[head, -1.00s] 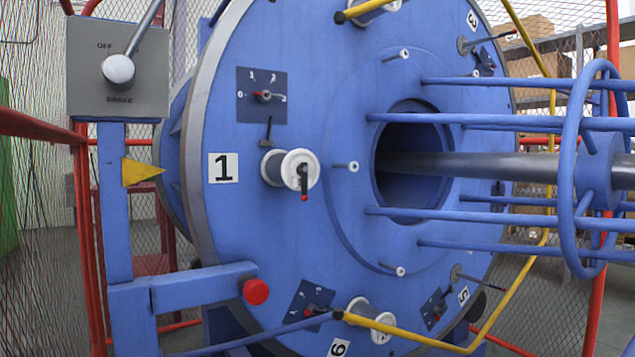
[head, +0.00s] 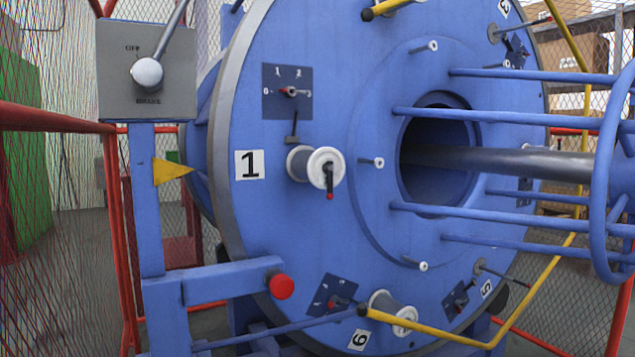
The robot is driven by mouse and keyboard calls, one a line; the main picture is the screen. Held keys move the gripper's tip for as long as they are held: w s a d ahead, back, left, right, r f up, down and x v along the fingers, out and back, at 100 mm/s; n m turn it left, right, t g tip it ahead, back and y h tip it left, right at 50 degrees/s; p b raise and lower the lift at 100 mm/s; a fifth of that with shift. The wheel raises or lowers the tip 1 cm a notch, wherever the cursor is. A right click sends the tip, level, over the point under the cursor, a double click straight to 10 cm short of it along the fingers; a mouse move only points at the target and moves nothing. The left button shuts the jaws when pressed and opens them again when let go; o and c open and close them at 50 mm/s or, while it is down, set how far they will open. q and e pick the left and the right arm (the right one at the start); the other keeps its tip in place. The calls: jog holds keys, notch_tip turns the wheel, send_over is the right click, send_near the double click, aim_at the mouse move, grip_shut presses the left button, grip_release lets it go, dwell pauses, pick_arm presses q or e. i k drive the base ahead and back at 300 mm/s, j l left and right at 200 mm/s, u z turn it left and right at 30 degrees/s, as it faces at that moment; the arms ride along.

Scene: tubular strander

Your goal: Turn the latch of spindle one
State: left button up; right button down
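Spindle one (head: 300,163) is a white-flanged spool on the blue disc, right of the label "1" (head: 249,164). Its latch (head: 329,180) is a small black lever with a red tip, hanging down across the front of the white flange. Above it is a dark dial plate (head: 287,92) marked with numbers, with a small red-tipped knob. A thin dark lever (head: 293,127) stands between plate and spool. Neither of my grippers is in view.
A grey brake box (head: 146,70) with a ball-ended lever stands at upper left on a blue post. A red button (head: 281,286) ends a blue arm. Yellow bars (head: 440,335) and blue rods (head: 500,115) project at right. A red rail (head: 50,118) runs at left.

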aim_at(331, 196)
jog(key=k+j+z, duration=0.1)
jog(key=k+j, duration=0.1)
jog(key=j, duration=0.2)
jog(key=k+j, duration=0.15)
jog(key=j, duration=0.15)
jog(key=k+j, duration=0.1)
jog(key=j, duration=0.2)
jog(key=k+j+u, duration=0.1)
jog(key=j, duration=0.2)
